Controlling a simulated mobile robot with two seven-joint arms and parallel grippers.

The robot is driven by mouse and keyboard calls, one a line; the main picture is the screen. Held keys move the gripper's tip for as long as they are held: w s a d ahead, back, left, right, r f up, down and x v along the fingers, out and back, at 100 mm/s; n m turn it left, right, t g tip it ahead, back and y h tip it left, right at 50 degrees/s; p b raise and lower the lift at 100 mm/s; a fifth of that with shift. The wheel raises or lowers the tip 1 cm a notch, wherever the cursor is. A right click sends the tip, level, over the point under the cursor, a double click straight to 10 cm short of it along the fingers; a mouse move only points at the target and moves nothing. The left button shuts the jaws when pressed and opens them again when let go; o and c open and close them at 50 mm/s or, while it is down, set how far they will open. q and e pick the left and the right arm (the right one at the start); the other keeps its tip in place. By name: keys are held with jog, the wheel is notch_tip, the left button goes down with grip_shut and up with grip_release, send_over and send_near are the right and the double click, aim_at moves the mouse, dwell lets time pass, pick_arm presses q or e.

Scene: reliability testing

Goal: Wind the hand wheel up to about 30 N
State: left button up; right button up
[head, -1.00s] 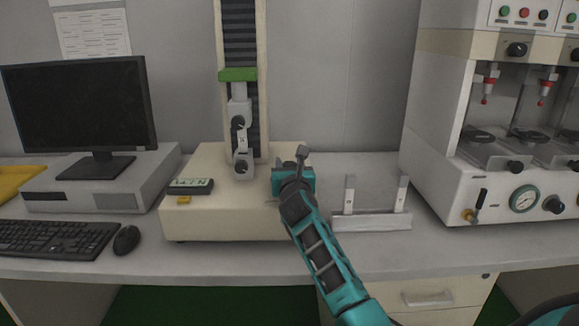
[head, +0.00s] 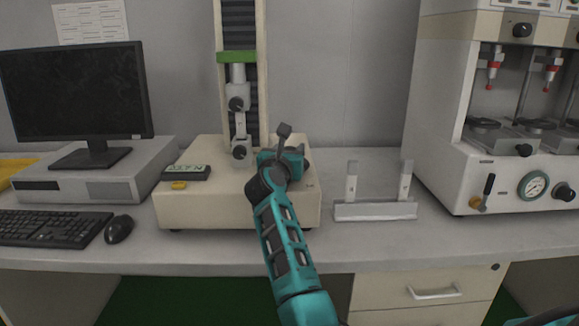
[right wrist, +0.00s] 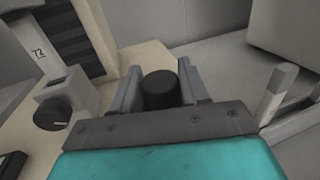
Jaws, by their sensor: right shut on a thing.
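The force tester has a cream base (head: 200,208) and a column with a green crosshead (head: 237,57). An upper clamp (head: 237,103) and a lower clamp (head: 239,152) hang in line in front of the column. A small readout (head: 186,172) with green digits, too small to read surely, sits on the base. My right gripper (head: 281,158) is over the right part of the base. In the right wrist view its two fingers are shut around a dark round knob (right wrist: 160,88), apparently the hand wheel or its handle. The rest of the wheel is hidden. My left gripper is not seen.
A white stand with two posts (head: 375,211) is to the right, with clear bench between. Further right is a large white test machine (head: 440,130). A monitor (head: 70,90), keyboard (head: 50,228) and mouse (head: 119,229) are at left.

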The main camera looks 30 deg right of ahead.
jog(key=shift+a+f+m+g+h+b, duration=0.1)
jog(key=shift+f+m+g+h+b, duration=0.25)
jog(key=shift+m+g+h+b, duration=0.55)
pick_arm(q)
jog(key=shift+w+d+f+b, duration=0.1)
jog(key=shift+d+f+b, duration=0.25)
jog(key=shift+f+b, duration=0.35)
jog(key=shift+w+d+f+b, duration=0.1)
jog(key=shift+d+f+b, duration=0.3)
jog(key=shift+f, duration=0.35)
pick_arm(e)
jog(key=shift+r+m+g+h, duration=0.15)
jog(key=shift+m+g+h, duration=0.2)
jog(key=shift+g, duration=0.45)
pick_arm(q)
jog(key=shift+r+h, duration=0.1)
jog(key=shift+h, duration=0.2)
pick_arm(e)
jog(key=shift+r, duration=0.1)
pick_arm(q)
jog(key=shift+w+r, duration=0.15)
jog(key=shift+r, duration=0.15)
pick_arm(e)
jog(key=o, duration=0.8)
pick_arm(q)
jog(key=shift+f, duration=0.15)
pick_arm(e)
jog(key=shift+o, duration=0.7)
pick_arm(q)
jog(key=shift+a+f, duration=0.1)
